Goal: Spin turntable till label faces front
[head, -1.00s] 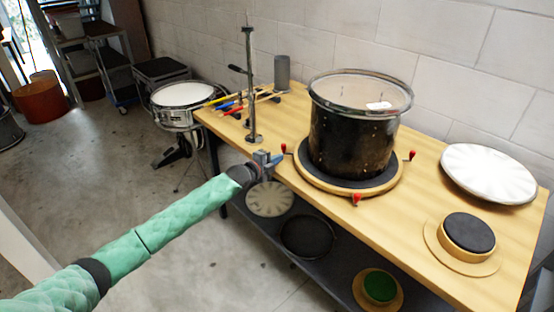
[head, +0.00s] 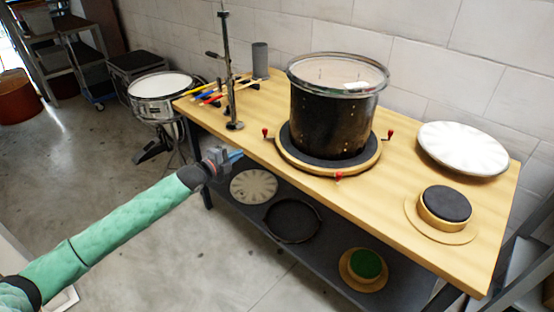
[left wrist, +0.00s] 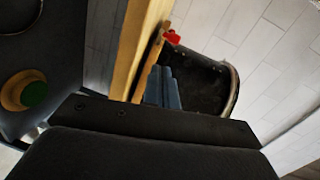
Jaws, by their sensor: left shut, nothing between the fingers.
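A black drum (head: 330,115) with a metal rim stands upright on a round wooden turntable (head: 287,158) with a dark top. Red knobs stand around the turntable's edge: one at the left (head: 265,132), one at the front (head: 339,177), one at the right (head: 390,134). No label shows on the drum's visible side; a small white patch shows inside the rim. My left gripper (head: 234,156) is shut and empty, off the bench's front edge, left of the turntable and apart from it. In the left wrist view its fingers (left wrist: 162,88) point toward the drum (left wrist: 205,85) and a red knob (left wrist: 173,37).
The wooden bench (head: 300,195) has a white cymbal-like disc (head: 462,148) and a black practice pad (head: 446,203) at right. A metal stand (head: 230,70) and several sticks are at left. A snare drum (head: 160,86) stands beyond. The lower shelf holds round items.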

